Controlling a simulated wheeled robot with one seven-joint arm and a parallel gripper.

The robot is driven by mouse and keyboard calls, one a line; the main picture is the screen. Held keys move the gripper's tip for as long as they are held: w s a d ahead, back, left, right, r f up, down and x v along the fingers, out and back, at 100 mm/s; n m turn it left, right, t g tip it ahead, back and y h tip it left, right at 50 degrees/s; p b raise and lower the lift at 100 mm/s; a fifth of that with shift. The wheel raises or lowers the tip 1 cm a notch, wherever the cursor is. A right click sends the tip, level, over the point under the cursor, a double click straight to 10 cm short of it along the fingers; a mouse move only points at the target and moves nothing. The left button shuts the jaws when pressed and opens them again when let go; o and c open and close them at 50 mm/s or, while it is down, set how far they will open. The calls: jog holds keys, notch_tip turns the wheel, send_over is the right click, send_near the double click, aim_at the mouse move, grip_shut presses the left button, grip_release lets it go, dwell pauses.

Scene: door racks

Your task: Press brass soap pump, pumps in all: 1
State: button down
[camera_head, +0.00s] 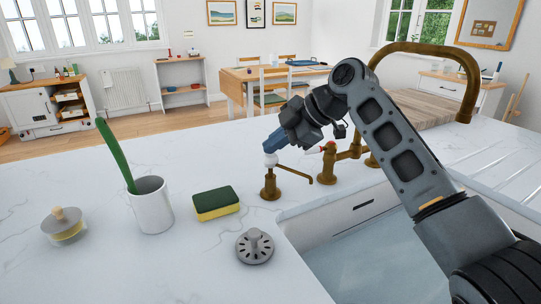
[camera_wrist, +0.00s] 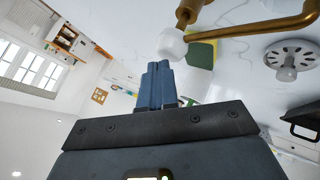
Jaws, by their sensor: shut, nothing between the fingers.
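The brass soap pump (camera_head: 270,187) stands upright on the white marble counter, left of the sink's back corner. It has a white knob on top and a thin spout pointing right. My gripper (camera_head: 268,149) is shut and empty, its blue fingers slanting down to just above the white knob. In the wrist view the shut fingers (camera_wrist: 158,64) end right beside the pump's white knob (camera_wrist: 171,44). I cannot tell whether the fingertips touch the knob.
A brass tap (camera_head: 330,165) stands right of the pump, behind the sink (camera_head: 370,255). On the counter are a green and yellow sponge (camera_head: 216,204), a white cup (camera_head: 151,207) with a green-handled brush, a round scrubber (camera_head: 64,226) and a grey strainer (camera_head: 255,247).

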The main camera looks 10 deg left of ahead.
jog(key=shift+f+b, duration=0.4)
jog(key=shift+f, duration=0.4)
dwell(0.6)
jog(key=shift+r, duration=0.15)
jog(key=shift+r+p, duration=0.7)
jog(key=shift+r, duration=0.5)
jog(key=shift+r, duration=0.1)
jog(key=shift+r+p, duration=1.35)
jog(key=shift+r, duration=1.15)
jog(key=shift+f, duration=0.1)
